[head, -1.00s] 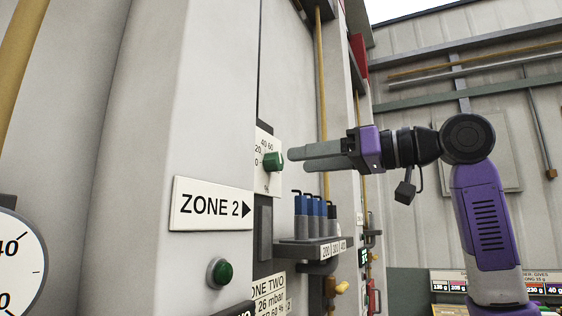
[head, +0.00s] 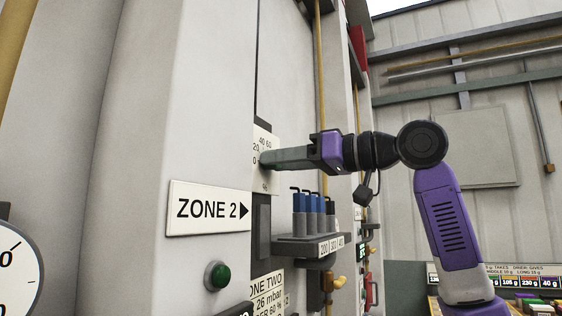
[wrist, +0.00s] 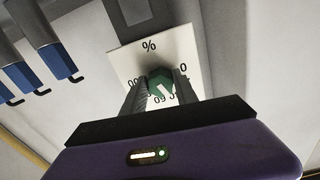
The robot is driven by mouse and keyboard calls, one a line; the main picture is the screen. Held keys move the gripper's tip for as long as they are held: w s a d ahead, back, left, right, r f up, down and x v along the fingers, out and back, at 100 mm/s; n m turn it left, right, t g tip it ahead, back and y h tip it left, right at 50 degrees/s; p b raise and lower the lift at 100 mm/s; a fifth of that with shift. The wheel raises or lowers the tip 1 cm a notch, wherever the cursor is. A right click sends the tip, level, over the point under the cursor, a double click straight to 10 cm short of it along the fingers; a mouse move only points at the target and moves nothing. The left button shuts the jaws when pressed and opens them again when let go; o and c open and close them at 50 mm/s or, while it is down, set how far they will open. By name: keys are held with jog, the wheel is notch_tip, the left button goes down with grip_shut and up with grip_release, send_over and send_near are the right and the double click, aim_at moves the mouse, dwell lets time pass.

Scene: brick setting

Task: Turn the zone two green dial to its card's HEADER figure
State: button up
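The green dial (wrist: 160,80) sits on a white scale plate (wrist: 122,60) marked with figures and a % sign. In the wrist view a white mark on the dial points to the lower right, near the 60. My gripper (head: 266,160) is at the dial, with one finger on each side of it; whether the fingers press on it I cannot tell. In the head view the fingers hide the dial. The zone two card (head: 268,290) is low on the panel; it reads "26 mbar" and a partly hidden line ending "ER 60 %".
A ZONE 2 sign (head: 208,209) juts out left of the dial, with a round green button (head: 217,275) below. A shelf (head: 308,244) with several blue and dark hex keys stands below and right of my fingers. A yellow pipe (head: 319,90) runs vertically nearby.

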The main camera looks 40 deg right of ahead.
grip_shut()
jog(key=shift+m, duration=0.3)
jog(key=shift+a+m+p, duration=0.1)
jog(key=shift+m+p, duration=0.85)
jog(key=shift+m, duration=2.65)
jog(key=o, duration=1.1)
grip_release()
